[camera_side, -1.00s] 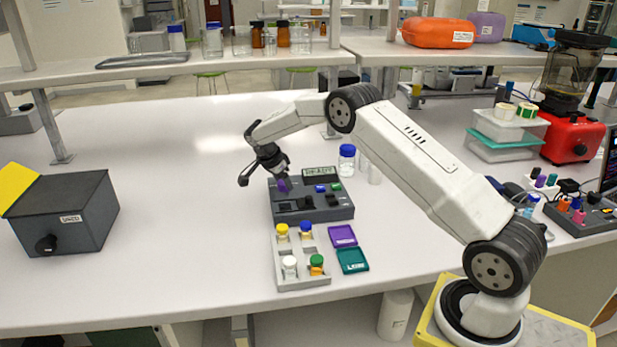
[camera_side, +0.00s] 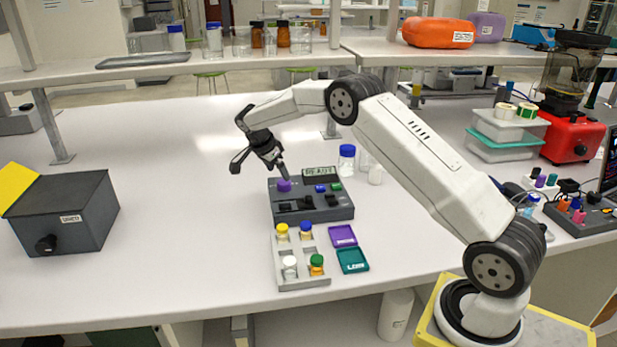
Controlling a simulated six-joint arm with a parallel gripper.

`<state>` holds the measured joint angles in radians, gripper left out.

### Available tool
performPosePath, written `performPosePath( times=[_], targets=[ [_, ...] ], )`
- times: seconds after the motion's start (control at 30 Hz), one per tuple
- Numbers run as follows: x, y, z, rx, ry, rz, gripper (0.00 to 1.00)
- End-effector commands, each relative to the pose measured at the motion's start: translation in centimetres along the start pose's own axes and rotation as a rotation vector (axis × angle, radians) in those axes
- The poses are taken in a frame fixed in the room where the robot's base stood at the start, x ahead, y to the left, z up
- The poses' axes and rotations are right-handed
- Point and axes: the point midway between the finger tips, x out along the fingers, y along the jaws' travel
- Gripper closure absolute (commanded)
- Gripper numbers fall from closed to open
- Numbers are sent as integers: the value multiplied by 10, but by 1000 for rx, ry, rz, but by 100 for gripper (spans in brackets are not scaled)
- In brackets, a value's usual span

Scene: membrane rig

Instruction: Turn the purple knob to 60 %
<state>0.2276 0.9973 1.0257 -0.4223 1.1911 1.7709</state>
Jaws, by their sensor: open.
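The purple knob (camera_side: 284,186) sits at the back left of the dark grey control box (camera_side: 340,212) on the white bench. My gripper (camera_side: 260,173) is open, just above and to the left of the knob. One finger ends close to the knob's top; I cannot tell whether it touches. The other finger hangs to the left, clear of the box. Nothing is between the fingers. The display (camera_side: 320,172) at the back of the box reads READY. The knob's setting is too small to read.
In front of the box is a grey tray (camera_side: 285,245) with several capped vials. Purple and teal plates (camera_side: 352,260) lie beside it. A blue-capped bottle (camera_side: 347,158) stands behind the box. A dark grey box (camera_side: 85,205) stands at left, with bare bench between.

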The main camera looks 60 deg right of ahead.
Motion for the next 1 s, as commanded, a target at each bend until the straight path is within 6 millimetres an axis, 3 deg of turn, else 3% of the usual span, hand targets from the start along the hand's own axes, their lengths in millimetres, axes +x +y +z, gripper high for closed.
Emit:
performPosePath(
  times=[0.1, 0.3, 0.77, 1.0],
  targets=[
    [-15, 0, 0, 0, 0, -2, 4],
    [-28, 0, 0, -1, 0, -1, 4],
    [-30, 1, 1, -15, -3, -2, 4],
    [-38, 14, 13, -148, -37, -27, 4]
  ],
)
